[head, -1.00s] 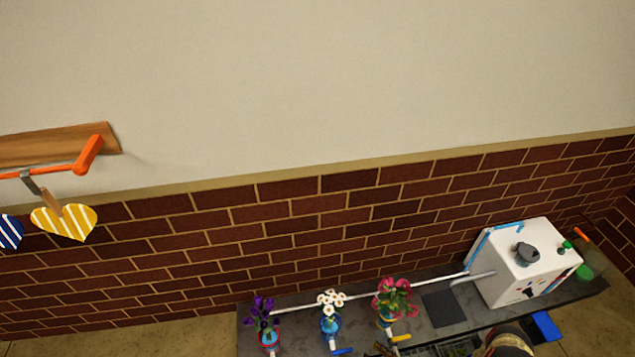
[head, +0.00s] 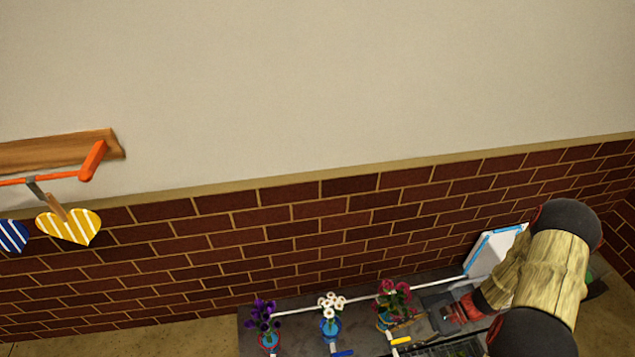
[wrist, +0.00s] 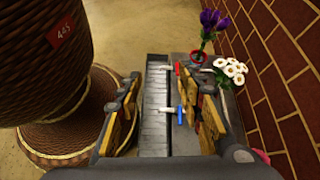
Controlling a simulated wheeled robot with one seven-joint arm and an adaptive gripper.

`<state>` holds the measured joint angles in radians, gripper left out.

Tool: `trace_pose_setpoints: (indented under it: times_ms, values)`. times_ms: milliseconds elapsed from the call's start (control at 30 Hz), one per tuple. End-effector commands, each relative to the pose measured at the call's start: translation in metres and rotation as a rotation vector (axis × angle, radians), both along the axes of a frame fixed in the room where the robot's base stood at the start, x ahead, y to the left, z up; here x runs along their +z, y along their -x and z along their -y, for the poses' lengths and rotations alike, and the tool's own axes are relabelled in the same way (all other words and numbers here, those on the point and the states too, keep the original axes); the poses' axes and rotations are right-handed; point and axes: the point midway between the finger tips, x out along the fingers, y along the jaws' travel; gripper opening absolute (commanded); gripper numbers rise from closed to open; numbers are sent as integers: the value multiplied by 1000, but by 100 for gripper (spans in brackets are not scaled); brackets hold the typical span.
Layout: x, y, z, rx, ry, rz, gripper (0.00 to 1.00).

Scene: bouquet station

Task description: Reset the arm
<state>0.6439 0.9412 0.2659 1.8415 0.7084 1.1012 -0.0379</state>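My gripper (wrist: 166,104) is open and empty in the wrist view, its two yellow-padded fingers wide apart above the grey counter. In the head view my arm reaches in from the lower right, and my gripper (head: 412,326) is over the counter beside the pink flowers (head: 394,297). Purple flowers (head: 263,318) and white flowers (head: 331,304) stand in pots further left on the counter. The purple flowers (wrist: 211,24) and white flowers (wrist: 230,71) also show in the wrist view, right of the fingers.
A brick wall (head: 300,232) runs behind the grey counter (head: 285,298). Heart decorations (head: 68,226) hang from an orange bar at left. A large woven basket (wrist: 40,70) is beside the counter.

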Motion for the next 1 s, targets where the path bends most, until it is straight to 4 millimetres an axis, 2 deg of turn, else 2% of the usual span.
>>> trace_pose_setpoints:
  times_ms: [33,400,1000]
  values:
    - [19,-1,3,45,34,25,37]
    - [124,9,16,343,259,185,37]
    - [281,30,15,733,620,499,37]
